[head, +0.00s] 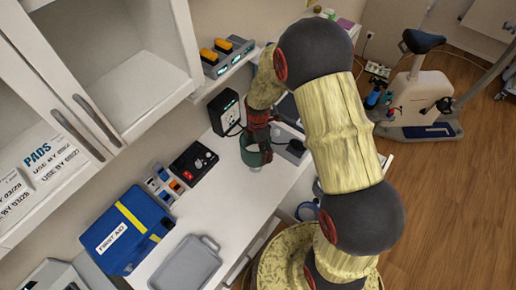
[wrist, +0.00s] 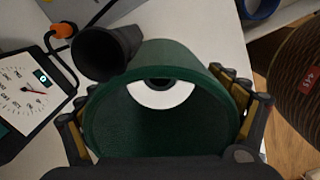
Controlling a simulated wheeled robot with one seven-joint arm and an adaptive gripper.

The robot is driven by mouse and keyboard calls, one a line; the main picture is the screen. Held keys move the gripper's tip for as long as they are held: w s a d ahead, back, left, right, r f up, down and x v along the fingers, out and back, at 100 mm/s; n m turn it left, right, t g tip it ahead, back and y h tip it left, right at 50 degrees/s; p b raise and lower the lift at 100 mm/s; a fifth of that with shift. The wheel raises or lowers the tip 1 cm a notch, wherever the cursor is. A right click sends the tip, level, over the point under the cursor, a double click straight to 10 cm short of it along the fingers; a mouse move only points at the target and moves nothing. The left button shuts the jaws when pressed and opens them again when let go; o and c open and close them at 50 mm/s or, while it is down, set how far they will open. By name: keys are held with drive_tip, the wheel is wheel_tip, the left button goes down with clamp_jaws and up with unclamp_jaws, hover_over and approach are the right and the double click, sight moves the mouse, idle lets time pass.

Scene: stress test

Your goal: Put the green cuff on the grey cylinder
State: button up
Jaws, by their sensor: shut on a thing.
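My gripper (head: 257,130) is shut on the green cuff (head: 250,154), a wide open ring, and holds it over the white counter. In the wrist view its fingers (wrist: 160,82) press on both sides of the cuff (wrist: 118,118). Through the cuff's opening a pale ring-shaped surface (wrist: 150,98) with a dark centre shows, likely the top of the grey cylinder. In the head view a pale piece (head: 254,168) shows at the cuff's lower edge. The cylinder is mostly hidden, and I cannot tell whether the cuff is around it or above it.
A dark flared tube (wrist: 103,52) is very close to the cuff. A dial device (wrist: 32,95) with an orange plug is at left. On the counter (head: 222,205) are a black box (head: 194,164), a blue first aid bag (head: 125,230) and a grey tray (head: 188,265).

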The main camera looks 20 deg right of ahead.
drive_tip(key=shift+f+b, duration=3.4)
drive_tip(key=shift+f, duration=1.75)
drive_tip(key=o, duration=1.5)
wheel_tip(320, 180, up, 12)
